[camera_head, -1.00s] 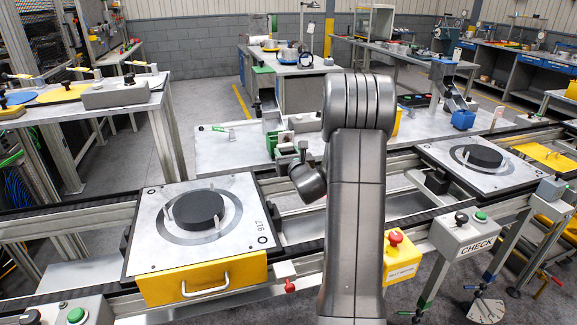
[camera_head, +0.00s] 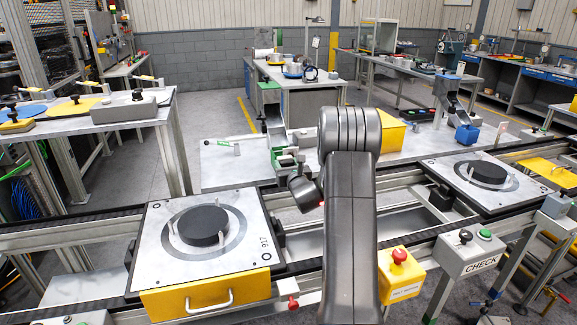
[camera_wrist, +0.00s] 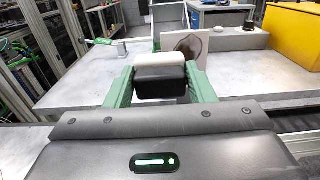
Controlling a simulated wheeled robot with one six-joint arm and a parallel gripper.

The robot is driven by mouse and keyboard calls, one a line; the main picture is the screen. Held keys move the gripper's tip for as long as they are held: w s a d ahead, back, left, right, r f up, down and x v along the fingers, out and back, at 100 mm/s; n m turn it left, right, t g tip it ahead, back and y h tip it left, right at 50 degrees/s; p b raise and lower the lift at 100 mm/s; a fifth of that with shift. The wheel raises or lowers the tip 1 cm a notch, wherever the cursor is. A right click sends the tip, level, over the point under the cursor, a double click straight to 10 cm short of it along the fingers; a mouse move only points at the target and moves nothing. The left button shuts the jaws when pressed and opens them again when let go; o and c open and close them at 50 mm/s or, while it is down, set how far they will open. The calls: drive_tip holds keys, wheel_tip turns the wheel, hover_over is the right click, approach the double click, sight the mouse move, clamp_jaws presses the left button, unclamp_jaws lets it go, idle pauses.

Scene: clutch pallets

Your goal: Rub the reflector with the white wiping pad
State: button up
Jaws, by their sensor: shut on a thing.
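My gripper (camera_wrist: 160,70) has green fingers and is shut on the wiping pad (camera_wrist: 160,83), a block with a dark body and a white layer along its far side. A pale upright plate with a dark round smudge, which looks like the reflector (camera_wrist: 202,52), stands just beyond the pad, a little right, in the wrist view. The pad overlaps its lower left part, and I cannot tell whether they touch.
A conveyor with a left pallet (camera_head: 165,265) and right pallet (camera_head: 520,195), each bearing a black disc, runs in front. Red stop button box (camera_head: 400,275) is near.

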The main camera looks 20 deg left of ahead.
drive_tip(key=shift+x, duration=1)
idle(0.6)
drive_tip(key=shift+w+d+b, duration=0.1)
drive_tip(key=shift+b, duration=0.2)
drive_tip(key=w+d+b, duration=0.1)
drive_tip(key=w+d, duration=0.2)
drive_tip(key=d, duration=0.2)
drive_tip(key=shift+w, duration=0.4)
drive_tip(key=shift+f+b, duration=0.1)
drive_tip(key=shift+b, duration=0.3)
drive_tip(key=shift+s+a, duration=0.1)
